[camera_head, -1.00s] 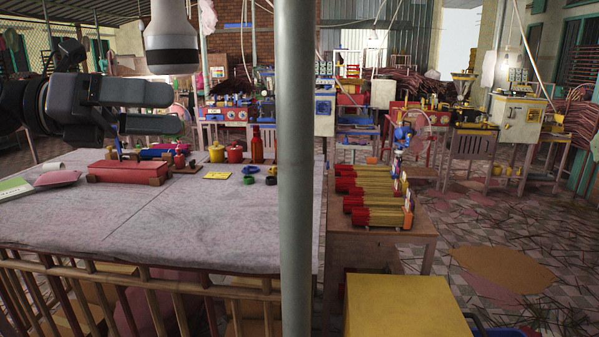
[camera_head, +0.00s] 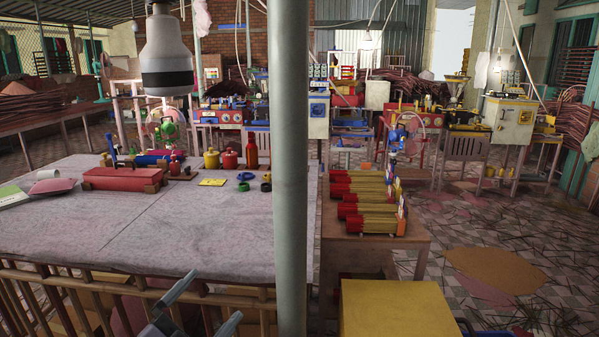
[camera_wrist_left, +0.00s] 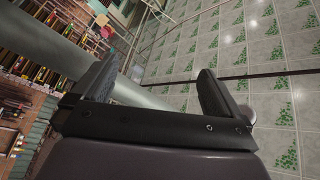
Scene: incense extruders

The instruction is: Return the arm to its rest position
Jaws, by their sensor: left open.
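My left gripper (camera_head: 205,308) is at the bottom of the head view, low in front of the cloth-covered table's near edge. Its two fingers are spread apart with nothing between them. In the left wrist view the open left gripper (camera_wrist_left: 158,88) shows both dark fingers, with a grey post (camera_wrist_left: 140,92) behind the gap. My right gripper is not in view.
The table (camera_head: 130,230) holds a red block (camera_head: 120,179), jars and rings, with a bamboo railing below its near edge. A vertical grey post (camera_head: 291,170) stands close in front. Right of it are incense bundles (camera_head: 365,190) and a yellow box (camera_head: 400,308).

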